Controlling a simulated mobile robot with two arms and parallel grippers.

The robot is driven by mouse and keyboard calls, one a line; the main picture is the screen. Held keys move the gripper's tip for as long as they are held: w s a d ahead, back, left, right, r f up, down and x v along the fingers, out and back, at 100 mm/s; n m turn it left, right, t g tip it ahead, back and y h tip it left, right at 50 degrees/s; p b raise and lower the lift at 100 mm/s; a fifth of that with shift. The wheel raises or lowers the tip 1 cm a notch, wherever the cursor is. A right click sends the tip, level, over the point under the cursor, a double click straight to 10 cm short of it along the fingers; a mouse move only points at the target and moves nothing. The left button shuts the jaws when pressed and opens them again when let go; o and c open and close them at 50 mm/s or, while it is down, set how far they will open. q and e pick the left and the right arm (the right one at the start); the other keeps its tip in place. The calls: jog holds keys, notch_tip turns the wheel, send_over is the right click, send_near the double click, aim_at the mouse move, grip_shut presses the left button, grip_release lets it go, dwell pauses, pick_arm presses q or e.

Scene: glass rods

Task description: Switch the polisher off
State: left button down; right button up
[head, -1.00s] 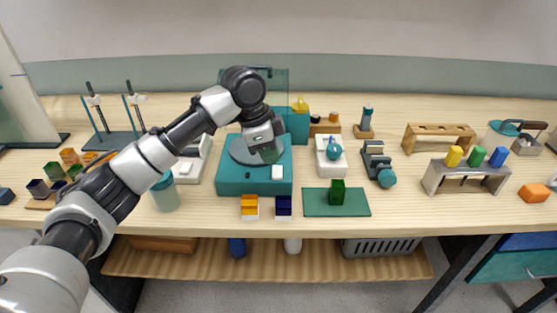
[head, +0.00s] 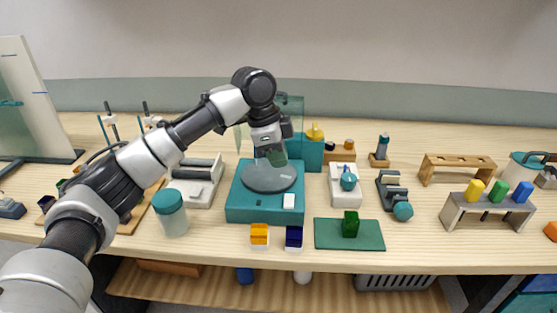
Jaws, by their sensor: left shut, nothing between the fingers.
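The polisher is most likely the teal box (head: 240,205) with a round grey disc (head: 262,181) on top, in the middle of the bench. A white switch (head: 289,201) sits on its front right; I cannot tell whether it is on or off. A clear teal-tinted screen (head: 290,108) stands behind it. My left gripper (head: 276,158) is shut and empty, pointing down above the back of the disc. My right gripper is not in view.
A lidded jar (head: 172,222) and a white device (head: 196,193) stand left of the box. Orange (head: 259,234) and dark blue (head: 294,237) blocks lie in front. A green mat (head: 338,234) with a green block lies at front right. A small white device (head: 343,184) stands right.

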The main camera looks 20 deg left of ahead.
aim_at(290, 203)
pick_arm(q)
jog(key=x, duration=0.9)
jog(key=shift+a+f, duration=0.15)
jog(key=shift+f, duration=0.9)
jog(key=shift+p, duration=0.35)
jog(key=shift+s+f+p, duration=0.15)
jog(key=shift+p, duration=0.2)
jog(key=shift+t, duration=0.3)
